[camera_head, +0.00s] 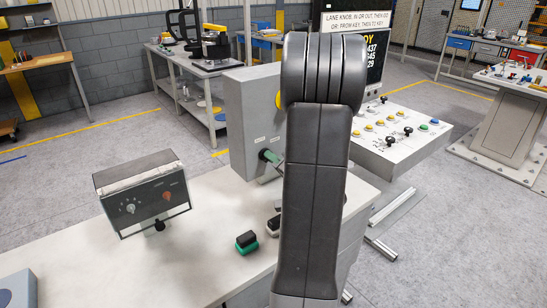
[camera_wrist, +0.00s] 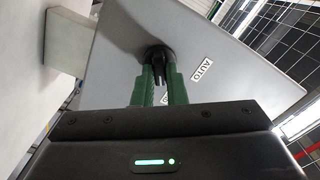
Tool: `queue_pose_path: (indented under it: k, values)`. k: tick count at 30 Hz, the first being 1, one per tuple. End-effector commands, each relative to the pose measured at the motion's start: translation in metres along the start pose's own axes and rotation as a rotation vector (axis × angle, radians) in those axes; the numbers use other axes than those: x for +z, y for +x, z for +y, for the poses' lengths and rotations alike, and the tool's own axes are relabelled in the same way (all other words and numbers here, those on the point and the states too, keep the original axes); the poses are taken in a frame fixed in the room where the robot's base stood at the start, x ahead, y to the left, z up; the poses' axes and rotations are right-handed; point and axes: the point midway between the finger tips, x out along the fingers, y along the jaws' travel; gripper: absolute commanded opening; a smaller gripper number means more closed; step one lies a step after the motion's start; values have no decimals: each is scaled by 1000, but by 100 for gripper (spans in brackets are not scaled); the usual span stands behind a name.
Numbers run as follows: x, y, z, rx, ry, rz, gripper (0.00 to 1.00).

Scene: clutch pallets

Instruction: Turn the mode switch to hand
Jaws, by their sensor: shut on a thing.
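The switch itself is hidden there.
On the bench (camera_head: 200,215) stand a tilted instrument box (camera_head: 145,195) with small knobs and a green-and-black block (camera_head: 246,242). A console with coloured buttons (camera_head: 400,130) is to the right, partly behind my arm.

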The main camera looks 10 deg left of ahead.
Motion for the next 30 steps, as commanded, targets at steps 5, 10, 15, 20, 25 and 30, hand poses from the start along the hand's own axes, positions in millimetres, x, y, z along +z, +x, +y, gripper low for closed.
queue_pose_path:
  k: [5,10,15,20,25,30]
  values:
    - [0,0,0,1,46,0,0]
    - [0,0,1,1,63,0,0]
    - [0,0,1,1,65,0,0]
    - [0,0,1,1,64,0,0]
    - [0,0,1,1,63,0,34]
    - [0,0,0,0,62,0,34]
